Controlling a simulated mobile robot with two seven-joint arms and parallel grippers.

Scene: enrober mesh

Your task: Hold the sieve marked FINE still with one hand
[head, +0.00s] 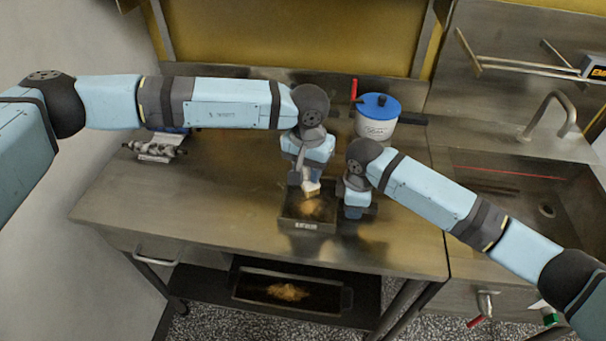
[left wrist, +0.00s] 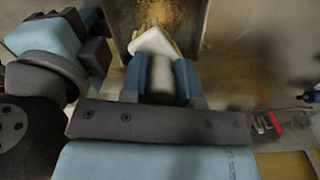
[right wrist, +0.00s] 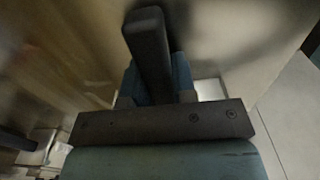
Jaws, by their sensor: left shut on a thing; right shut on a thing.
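The sieve (head: 288,222) is a dark square frame with brown crumbs inside, lying on the steel bench. A small pale label is on its front wall, too small to read. My left gripper (head: 308,178) is shut on a pale-handled tool (left wrist: 160,72), whose white block-like head (left wrist: 154,42) is at the sieve; I cannot tell whether it touches the crumbs. My right gripper (head: 357,212) is at the sieve's right side, shut on a dark bar-like handle (right wrist: 149,42). Its join to the sieve is hidden.
A tray (head: 340,300) with brown crumbs sits on the shelf below. A white pot (head: 377,128) with a blue lid stands behind my right gripper. A metal device (head: 158,148) is at the back left. A sink (head: 520,215) is at right.

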